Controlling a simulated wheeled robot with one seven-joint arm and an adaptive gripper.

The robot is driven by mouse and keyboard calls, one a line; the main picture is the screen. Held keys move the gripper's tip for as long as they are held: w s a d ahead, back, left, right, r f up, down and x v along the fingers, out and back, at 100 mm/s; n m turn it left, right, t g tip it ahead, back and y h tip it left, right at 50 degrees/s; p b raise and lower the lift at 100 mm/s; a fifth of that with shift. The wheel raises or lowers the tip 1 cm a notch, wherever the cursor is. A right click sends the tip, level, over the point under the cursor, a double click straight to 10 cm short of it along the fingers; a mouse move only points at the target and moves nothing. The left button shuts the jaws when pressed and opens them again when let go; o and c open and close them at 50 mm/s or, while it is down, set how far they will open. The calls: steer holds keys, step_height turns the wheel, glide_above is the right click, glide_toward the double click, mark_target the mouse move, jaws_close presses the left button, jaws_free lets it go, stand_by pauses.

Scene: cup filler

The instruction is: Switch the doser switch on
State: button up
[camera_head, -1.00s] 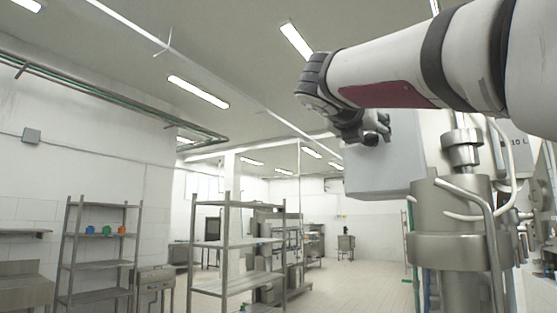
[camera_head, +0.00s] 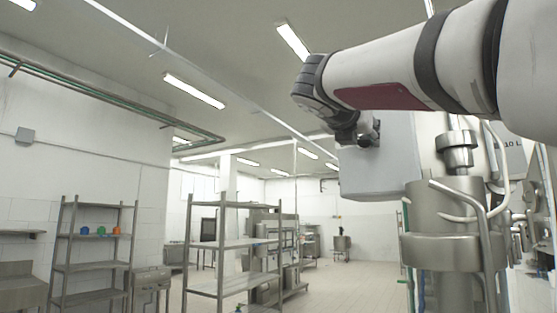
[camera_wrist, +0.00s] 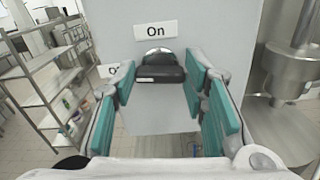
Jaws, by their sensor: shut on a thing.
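The doser switch is a black knob (camera_wrist: 160,73) on the front of a light grey box (camera_head: 385,175); the box face also fills the middle of the wrist view (camera_wrist: 160,118). The knob lies level, under a white label reading "On" (camera_wrist: 156,30). A second label (camera_wrist: 108,71) at the left is mostly hidden behind a finger. My gripper (camera_wrist: 161,68) has its teal-padded fingers on either side of the knob and is shut on it. In the head view my gripper (camera_head: 362,131) is at the box's upper left, and the knob cannot be made out.
A steel machine with a cylinder and pipes (camera_head: 455,215) stands right of the box, close to my arm; its funnel-shaped part (camera_wrist: 295,70) shows in the wrist view. Metal shelving (camera_head: 235,245) and a rack with small coloured items (camera_head: 98,232) stand left. Floor between is open.

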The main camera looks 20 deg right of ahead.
steer(key=m, duration=0.4)
steer(key=shift+d, duration=0.1)
steer(key=m+b, duration=0.1)
steer(key=m, duration=0.3)
steer(key=shift+f+b, duration=0.15)
steer(key=shift+b, duration=0.2)
steer(key=m+b, duration=0.2)
steer(key=m, duration=0.2)
steer(key=shift+f, duration=0.1)
steer(key=shift+s+m+b, duration=0.1)
steer(key=shift+m+b, duration=0.8)
steer(key=shift+m, duration=1.3)
steer(key=o, duration=1.2)
steer(key=shift+c, duration=0.2)
steer(key=v, duration=1.2)
